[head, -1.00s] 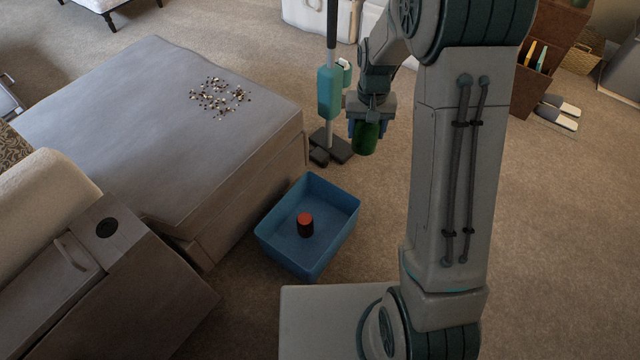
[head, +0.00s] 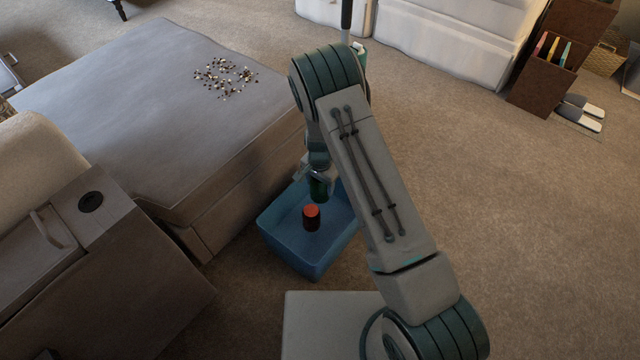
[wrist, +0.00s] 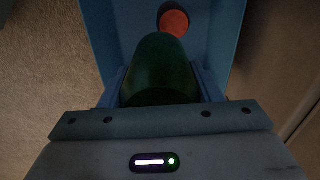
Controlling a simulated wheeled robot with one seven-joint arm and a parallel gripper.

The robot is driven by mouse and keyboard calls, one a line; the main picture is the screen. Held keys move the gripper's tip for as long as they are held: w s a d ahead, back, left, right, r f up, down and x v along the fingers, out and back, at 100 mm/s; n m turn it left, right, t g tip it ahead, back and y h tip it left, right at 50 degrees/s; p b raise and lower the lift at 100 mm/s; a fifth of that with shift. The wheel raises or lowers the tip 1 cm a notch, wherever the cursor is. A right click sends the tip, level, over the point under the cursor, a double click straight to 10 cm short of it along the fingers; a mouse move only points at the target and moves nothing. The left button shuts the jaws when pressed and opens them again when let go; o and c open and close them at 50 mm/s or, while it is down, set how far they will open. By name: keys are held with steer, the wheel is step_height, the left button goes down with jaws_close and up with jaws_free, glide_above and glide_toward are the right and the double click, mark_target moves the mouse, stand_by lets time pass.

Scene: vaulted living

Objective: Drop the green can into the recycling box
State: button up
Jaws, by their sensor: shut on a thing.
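The green can (head: 319,188) is held in my gripper (head: 318,180), over the back part of the blue recycling box (head: 288,254). In the wrist view the green can (wrist: 160,72) sits between the jaws of my gripper (wrist: 160,88), with the blue box (wrist: 112,30) beyond it. The box is open at the top and stands on the carpet. A dark can with a red top (head: 311,217) stands inside it, and its red top also shows in the wrist view (wrist: 174,22). I cannot tell how high the green can is above the box floor.
A large grey ottoman (head: 140,90) with scattered small bits (head: 225,78) on top stands left of the box. A grey cabinet-like piece (head: 110,260) is at the lower left. Carpet (head: 500,200) to the right is clear.

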mark_target(320, 193)
steer(key=shift+f+b, duration=1.7)
steer(key=shift+f, duration=1)
steer(key=o, duration=1)
steer(key=shift+r, duration=0.15)
step_height(320, 193, up, 14)
steer(key=p, duration=0.5)
steer(key=shift+f, duration=0.2)
